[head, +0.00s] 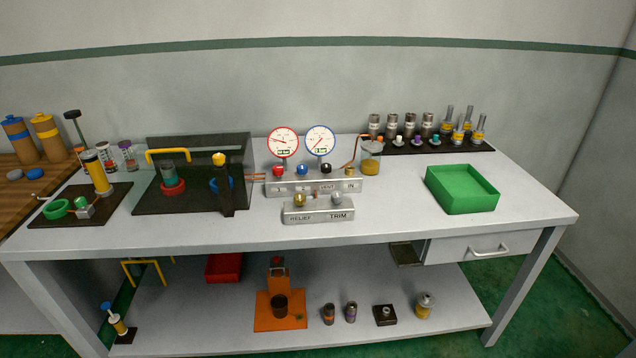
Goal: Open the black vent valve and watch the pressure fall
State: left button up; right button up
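The black vent valve knob (326,168) sits on the grey valve manifold (310,188), above the word VENT. Whether the knob is turned open or shut cannot be told at this size. A red-rimmed pressure gauge (283,142) and a blue-rimmed pressure gauge (321,141) stand upright behind the manifold. Their scales are too small to read surely. A red knob (279,170) and a blue knob (302,169) are left of the black one on the same manifold. Neither of my grippers shows in the head view.
A RELIEF and TRIM block (318,214) stands in front of the manifold. A dark-backed station (190,180) is left, and a glass jar (371,160) with a copper tube is right. A green tray (462,189) lies farther right. The table's front is clear.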

aim_at(326, 168)
jog(key=j+z, duration=0.1)
jog(key=z, duration=0.35)
jog(key=i+j+z, duration=0.1)
jog(key=z, duration=0.35)
jog(key=j+z, duration=0.25)
jog(key=j, duration=0.2)
jog(key=j+z, duration=0.3)
jog(key=j, duration=0.55)
jog(key=k+j+z, duration=0.1)
jog(key=j, duration=0.35)
jog(key=k+j, duration=0.1)
jog(key=j, duration=0.3)
jog(key=k+j+z, duration=0.1)
jog(key=j, duration=0.3)
